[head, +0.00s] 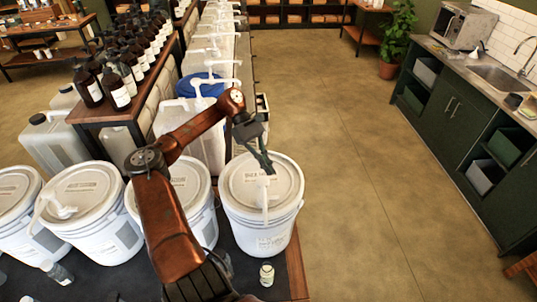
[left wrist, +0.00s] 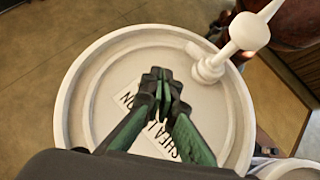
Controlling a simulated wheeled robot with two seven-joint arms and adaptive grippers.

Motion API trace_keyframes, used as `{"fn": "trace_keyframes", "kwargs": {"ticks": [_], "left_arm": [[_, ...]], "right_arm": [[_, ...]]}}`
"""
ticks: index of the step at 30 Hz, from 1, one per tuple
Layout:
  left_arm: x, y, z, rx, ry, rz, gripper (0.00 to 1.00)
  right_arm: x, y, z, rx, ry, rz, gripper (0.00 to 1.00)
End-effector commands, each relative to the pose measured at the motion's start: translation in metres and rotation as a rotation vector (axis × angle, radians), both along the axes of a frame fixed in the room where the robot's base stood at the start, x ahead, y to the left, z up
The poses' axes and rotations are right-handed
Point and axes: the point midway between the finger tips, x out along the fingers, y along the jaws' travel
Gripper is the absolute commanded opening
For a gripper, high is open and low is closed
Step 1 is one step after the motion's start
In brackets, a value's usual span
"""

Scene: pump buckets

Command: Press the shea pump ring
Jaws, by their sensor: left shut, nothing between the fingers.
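The shea bucket (head: 258,222) is white with a round lid and stands at the right end of the row. In the left wrist view its lid (left wrist: 88,112) carries a printed label (left wrist: 128,95) with "SHEA" partly readable. A white pump (left wrist: 249,31) rises from the lid near its rim, with a round ring (left wrist: 211,68) at its base; in the head view its spout (head: 265,205) hangs over the bucket's front. My left gripper (head: 269,170) is shut and empty above the lid, beside the pump. In the left wrist view its fingertips (left wrist: 163,80) cover part of the label. My right gripper is not in view.
A small bottle (head: 267,274) stands in front of the shea bucket near the table's right edge. Other white buckets (head: 90,215) stand to the left, and white jugs with pumps (head: 207,135) behind. The floor (head: 350,190) to the right is clear.

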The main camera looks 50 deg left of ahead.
Motion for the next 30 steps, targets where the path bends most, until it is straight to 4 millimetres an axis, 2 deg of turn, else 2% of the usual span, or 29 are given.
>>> {"fn": "trace_keyframes", "kwargs": {"ticks": [3, 13, 30], "left_arm": [[0.005, 0.014, 0.011, -0.001, 0.0, 0.006, 0.0], [0.019, 0.037, 0.036, -0.002, 0.001, 0.005, 0.0], [0.023, 0.044, 0.045, -0.001, 0.004, 0.003, 0.0]], "right_arm": [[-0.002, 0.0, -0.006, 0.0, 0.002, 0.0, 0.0], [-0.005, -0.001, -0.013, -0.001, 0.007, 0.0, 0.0], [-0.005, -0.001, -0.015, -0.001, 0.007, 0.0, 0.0]]}}
